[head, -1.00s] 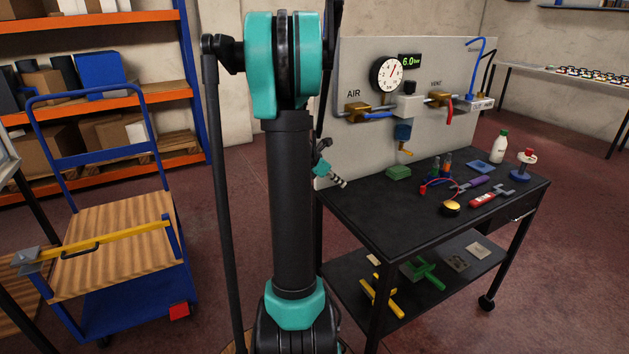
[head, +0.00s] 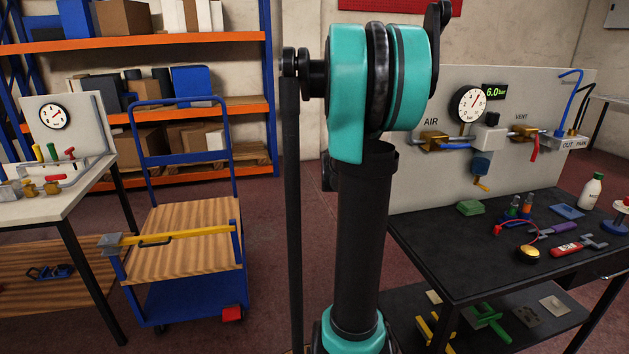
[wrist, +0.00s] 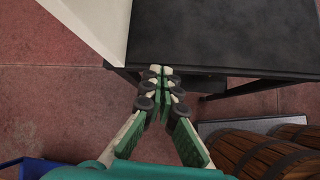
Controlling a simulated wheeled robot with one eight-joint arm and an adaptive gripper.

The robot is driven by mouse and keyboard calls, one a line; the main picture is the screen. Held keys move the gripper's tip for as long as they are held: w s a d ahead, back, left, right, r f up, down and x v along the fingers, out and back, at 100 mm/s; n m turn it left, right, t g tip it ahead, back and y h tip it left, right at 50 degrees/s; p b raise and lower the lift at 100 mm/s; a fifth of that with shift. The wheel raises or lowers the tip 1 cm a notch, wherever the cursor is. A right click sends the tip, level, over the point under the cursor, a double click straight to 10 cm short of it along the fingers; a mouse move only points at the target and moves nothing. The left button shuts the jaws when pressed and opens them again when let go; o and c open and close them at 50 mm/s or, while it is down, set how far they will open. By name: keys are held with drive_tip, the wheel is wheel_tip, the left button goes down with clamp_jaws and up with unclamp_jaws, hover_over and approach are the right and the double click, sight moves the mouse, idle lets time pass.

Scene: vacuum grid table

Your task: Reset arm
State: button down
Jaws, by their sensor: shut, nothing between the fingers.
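My gripper (wrist: 161,85) shows in the wrist view with its two green and pale fingers together at the tips and nothing between them. It is above the floor, close to the edge of a black table (wrist: 225,40) and a pale upright panel (wrist: 92,22). In the head view my arm stands upright in the middle, and the gripper itself is hidden there.
The black bench (head: 440,235) with small tools is at the right, with a gauge panel (head: 410,180) behind it. A blue trolley (head: 185,305) with a wooden deck stands left, before orange shelving (head: 200,175). Wooden barrels (wrist: 250,155) lie lower right in the wrist view.

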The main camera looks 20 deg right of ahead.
drive_tip(key=s+a+f+m+t+y, duration=0.1)
drive_tip(key=s+a+f+m+y, duration=0.1)
drive_tip(key=a, duration=0.8)
drive_tip(key=s+a+f+m+t+y, duration=0.1)
drive_tip(key=s+a+f+m+y, duration=0.2)
drive_tip(key=s+a+f+m, duration=0.2)
drive_tip(key=s+a+f+m+t+y, duration=0.2)
drive_tip(key=a+m, duration=0.5)
drive_tip(key=a, duration=0.9)
drive_tip(key=s+f+y, duration=0.1)
drive_tip(key=s+f, duration=0.1)
drive_tip(key=s, duration=0.1)
drive_tip(key=shift+s+a+f+m, duration=0.25)
drive_tip(key=shift+s+a+m, duration=0.1)
drive_tip(key=shift+m, duration=0.05)
